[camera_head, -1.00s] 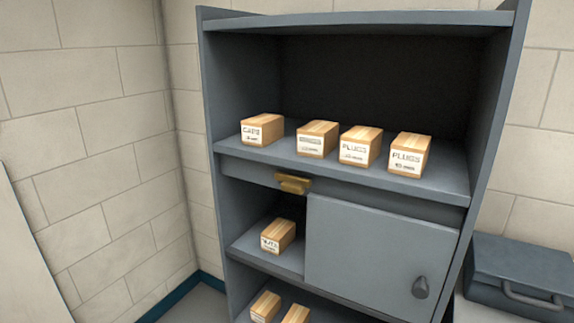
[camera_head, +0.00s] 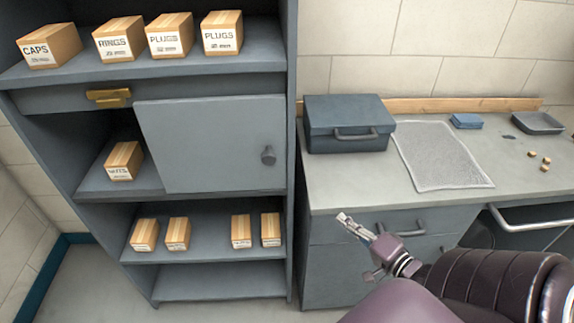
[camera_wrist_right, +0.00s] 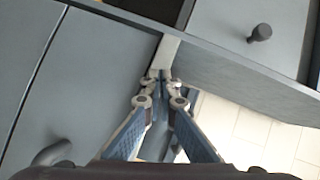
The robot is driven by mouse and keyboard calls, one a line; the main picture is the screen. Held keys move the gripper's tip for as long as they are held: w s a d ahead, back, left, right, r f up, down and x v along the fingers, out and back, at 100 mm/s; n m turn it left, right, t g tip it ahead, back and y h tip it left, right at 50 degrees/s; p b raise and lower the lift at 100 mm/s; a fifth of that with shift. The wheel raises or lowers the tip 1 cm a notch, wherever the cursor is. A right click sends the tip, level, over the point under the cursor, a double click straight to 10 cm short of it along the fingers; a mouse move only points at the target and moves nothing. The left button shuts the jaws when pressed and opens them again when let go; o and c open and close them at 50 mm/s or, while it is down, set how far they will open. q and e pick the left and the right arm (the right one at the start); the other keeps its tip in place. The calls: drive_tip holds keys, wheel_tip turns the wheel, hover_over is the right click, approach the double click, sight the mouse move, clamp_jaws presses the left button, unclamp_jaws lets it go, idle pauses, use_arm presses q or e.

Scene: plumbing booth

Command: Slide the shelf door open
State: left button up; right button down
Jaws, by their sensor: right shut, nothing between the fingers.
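The grey shelf door (camera_head: 200,140) covers the right part of the shelf's middle compartment. Its left part is open and holds a box (camera_head: 124,162). A dark round knob (camera_head: 268,155) sits near the door's right edge; this knob also shows in the right wrist view (camera_wrist_right: 260,32). My right gripper (camera_head: 343,217) is in front of the workbench drawers, right of and below the knob, and apart from it. In the right wrist view its fingertips (camera_wrist_right: 161,76) are together with nothing between them. My left gripper is not in view.
A workbench (camera_head: 355,185) stands right of the shelf, with a dark toolbox (camera_head: 348,115) and a clear mat (camera_head: 440,155) on it. Drawer handles (camera_head: 400,229) stick out of its front. Boxes stand on the shelves above and below the door. Space in front of the door looks clear.

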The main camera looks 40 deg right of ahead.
drive_tip(key=w+a+r+m+t+y, duration=0.1)
drive_tip(key=a+r+m, duration=0.1)
drive_tip(key=r, duration=0.5)
drive_tip(key=w+a+r+m+t+y, duration=0.1)
drive_tip(key=w+a+r+t, duration=0.15)
drive_tip(key=r, duration=0.45)
drive_tip(key=w+a+r+p, duration=0.1)
drive_tip(key=w+a+p, duration=0.2)
drive_tip(key=w, duration=0.8)
drive_tip(key=shift+w+a+r+g, duration=0.2)
drive_tip(key=shift+a+g, duration=0.15)
drive_tip(key=shift+a, duration=0.35)
